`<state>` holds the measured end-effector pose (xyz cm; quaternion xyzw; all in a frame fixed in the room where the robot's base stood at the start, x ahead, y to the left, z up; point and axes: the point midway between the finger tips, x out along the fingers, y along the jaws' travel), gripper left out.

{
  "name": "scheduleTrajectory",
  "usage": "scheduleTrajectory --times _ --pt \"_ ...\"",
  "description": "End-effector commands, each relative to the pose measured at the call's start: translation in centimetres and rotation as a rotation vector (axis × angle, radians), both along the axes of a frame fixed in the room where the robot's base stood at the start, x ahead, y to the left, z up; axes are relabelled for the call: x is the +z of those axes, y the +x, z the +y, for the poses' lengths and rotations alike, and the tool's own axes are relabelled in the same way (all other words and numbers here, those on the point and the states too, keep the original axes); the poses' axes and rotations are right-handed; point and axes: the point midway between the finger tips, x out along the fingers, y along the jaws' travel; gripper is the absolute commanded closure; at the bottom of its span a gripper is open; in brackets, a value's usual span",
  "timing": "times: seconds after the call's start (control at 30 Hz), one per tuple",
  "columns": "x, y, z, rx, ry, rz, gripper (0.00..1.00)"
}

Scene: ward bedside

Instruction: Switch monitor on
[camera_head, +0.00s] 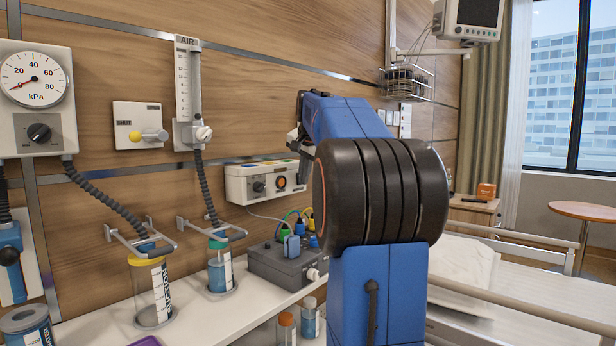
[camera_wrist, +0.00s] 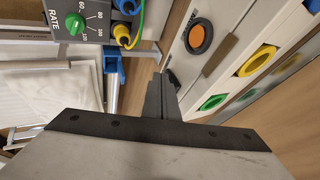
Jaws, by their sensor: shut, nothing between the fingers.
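A monitor (camera_head: 472,17) with a dark screen hangs on a wall arm at the top right of the head view. It is not in the wrist view. A white wall unit (camera_head: 234,184) bears a dark dial (camera_head: 259,187) and a round orange button (camera_head: 282,182) in a dark ring. In the wrist view the button (camera_wrist: 200,39) is to the upper right of my gripper (camera_wrist: 157,82). My gripper is shut and empty, and looks close to the unit but apart from the button. In the head view my blue arm largely hides it.
A grey box (camera_head: 283,265) with cables stands on the white counter (camera_head: 200,314) below the unit; its green RATE dial (camera_wrist: 75,24) shows in the wrist view. Jars (camera_head: 150,290) stand to the left. A bed rail (camera_head: 520,311) lies to the right.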

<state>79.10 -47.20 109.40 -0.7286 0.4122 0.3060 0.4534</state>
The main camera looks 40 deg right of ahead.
Motion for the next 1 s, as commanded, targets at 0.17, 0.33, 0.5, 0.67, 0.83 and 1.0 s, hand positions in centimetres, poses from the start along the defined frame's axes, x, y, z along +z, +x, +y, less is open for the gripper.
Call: scheduleTrajectory --times 0.17,0.33,0.5,0.67,0.83,1.0 --pt "0.0 0.0 0.0 0.000 0.000 0.000 1.00" --pt "-0.3 0.5 0.0 0.000 0.001 -0.002 1.00" --pt "-0.3 0.5 0.0 0.000 0.000 -0.005 1.00" --pt "-0.2 0.5 0.0 0.000 0.001 -0.004 1.00" --pt "0.5 0.5 0.0 0.000 0.000 -0.007 1.00" --pt "1.3 0.5 0.0 0.001 -0.002 -0.010 1.00"
